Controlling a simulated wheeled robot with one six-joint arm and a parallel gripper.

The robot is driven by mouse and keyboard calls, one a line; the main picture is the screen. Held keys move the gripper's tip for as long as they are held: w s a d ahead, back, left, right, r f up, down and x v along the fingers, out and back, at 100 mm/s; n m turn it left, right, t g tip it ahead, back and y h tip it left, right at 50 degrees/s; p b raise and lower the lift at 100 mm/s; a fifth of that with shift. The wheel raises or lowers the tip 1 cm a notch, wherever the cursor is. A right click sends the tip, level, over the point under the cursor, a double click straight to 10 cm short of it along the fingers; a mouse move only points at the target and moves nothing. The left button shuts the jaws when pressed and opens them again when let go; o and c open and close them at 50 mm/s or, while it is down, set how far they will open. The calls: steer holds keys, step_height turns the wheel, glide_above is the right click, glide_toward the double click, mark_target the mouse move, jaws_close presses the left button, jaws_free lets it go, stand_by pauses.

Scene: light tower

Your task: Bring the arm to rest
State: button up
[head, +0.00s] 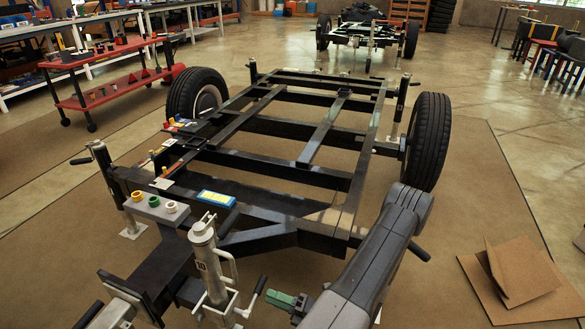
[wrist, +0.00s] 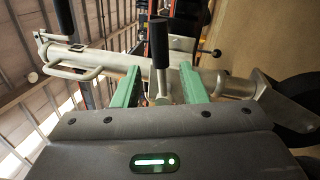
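My arm (head: 372,258) reaches in from the lower right of the head view. Its green-fingered gripper (head: 286,299) is beside the crank of the silver jack (head: 207,262) at the front of the black trailer frame (head: 335,225). In the wrist view the two green fingers of my gripper (wrist: 161,70) stand apart. The crank's black grip (wrist: 158,42) shows upright between them, with a gap on each side. The jack's silver tube (wrist: 92,57) lies across the wrist view behind the fingers. I cannot tell how deep the crank sits between the fingers.
Trailer wheels (head: 428,142) stand on both sides of the frame. Colored cups (head: 154,201) and a blue-yellow box (head: 216,198) sit on its front. Brown boards (head: 515,275) lie at the right. A red cart (head: 110,85) stands at the left. Floor between the frame and boards is clear.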

mark_target(261, 291)
steer(key=shift+b+x, duration=0.4)
steer(key=shift+x, duration=1.95)
steer(key=shift+d, duration=0.15)
steer(key=p+v, duration=0.3)
steer(key=v, duration=1)
steer(key=b+x, duration=0.3)
steer(key=x, duration=1.1)
steer(key=shift+s, duration=0.1)
steer(key=shift+f+m, duration=0.45)
steer(key=shift+m, duration=0.45)
steer(key=shift+f+t, duration=0.1)
steer(key=shift+t, duration=0.3)
